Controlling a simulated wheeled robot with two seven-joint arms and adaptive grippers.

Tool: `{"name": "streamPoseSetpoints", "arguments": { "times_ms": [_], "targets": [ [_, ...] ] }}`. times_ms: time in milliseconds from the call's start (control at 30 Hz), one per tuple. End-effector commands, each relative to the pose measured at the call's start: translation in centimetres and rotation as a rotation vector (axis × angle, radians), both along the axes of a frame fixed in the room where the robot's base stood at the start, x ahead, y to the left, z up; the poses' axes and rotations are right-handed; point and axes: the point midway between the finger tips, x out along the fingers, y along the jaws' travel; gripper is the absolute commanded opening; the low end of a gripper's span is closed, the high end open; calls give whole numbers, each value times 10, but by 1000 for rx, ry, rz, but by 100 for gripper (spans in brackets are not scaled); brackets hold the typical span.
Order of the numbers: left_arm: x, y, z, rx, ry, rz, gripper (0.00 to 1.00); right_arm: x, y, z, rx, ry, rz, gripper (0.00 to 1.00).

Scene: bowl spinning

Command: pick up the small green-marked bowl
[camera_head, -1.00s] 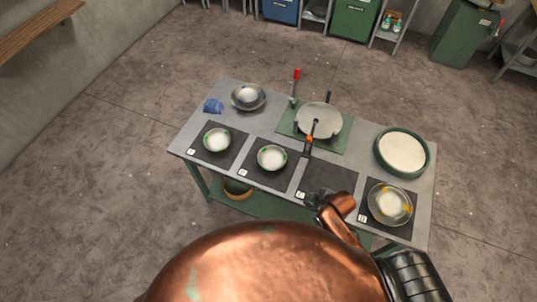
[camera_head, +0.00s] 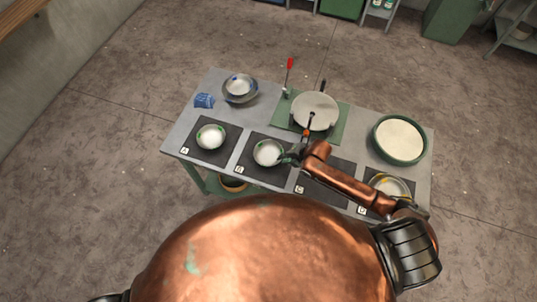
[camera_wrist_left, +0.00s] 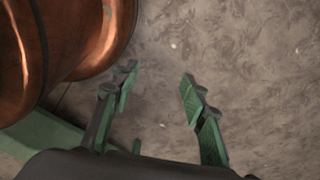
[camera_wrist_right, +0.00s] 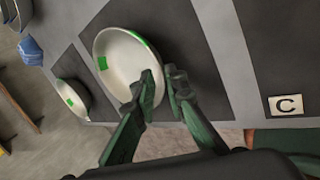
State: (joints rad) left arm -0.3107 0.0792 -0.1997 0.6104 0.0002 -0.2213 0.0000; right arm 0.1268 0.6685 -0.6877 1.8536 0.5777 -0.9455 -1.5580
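Two small pale bowls with green marks stand on dark mats: one on mat A (camera_head: 210,137) and one on mat B (camera_head: 268,153). They look alike in size. My right gripper (camera_head: 290,156) is at the right rim of the mat B bowl. In the right wrist view, the fingers of my right gripper (camera_wrist_right: 161,84) are close together on either side of that bowl's rim (camera_wrist_right: 118,62). The bowl still appears to rest on its mat. The mat A bowl (camera_wrist_right: 73,98) stands clear. My left gripper (camera_wrist_left: 158,88) is open and empty above the floor.
A bowl with yellow marks (camera_head: 391,186) on mat D is partly behind my right arm. A metal bowl (camera_head: 240,90), a blue cloth-like item (camera_head: 204,101), a pan-like dish (camera_head: 315,111) and a large green-rimmed dish (camera_head: 399,139) stand along the back. Mat C (camera_head: 313,189) holds no bowl.

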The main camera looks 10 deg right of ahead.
Motion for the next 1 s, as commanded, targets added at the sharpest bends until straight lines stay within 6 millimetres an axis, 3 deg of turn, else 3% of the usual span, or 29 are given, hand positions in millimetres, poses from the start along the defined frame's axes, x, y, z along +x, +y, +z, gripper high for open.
{"name": "streamPoseSetpoints", "arguments": {
  "times_ms": [300, 500, 733, 1000],
  "targets": [
    [17, -1, 8, -1, -21, -4, 40, 14, 12, -30, 1, 1, -5, 12],
    [27, -1, 8, -2, -35, -6, 40, 15, 11, -32, 0, 0, -5, 12],
    [21, -1, 8, -1, -27, -5, 40, 14, 11, -32, 0, 0, -6, 0],
    [15, 0, 7, -1, -19, -4, 40, 14, 11, -32, 0, 0, -7, 0]
  ]
}}
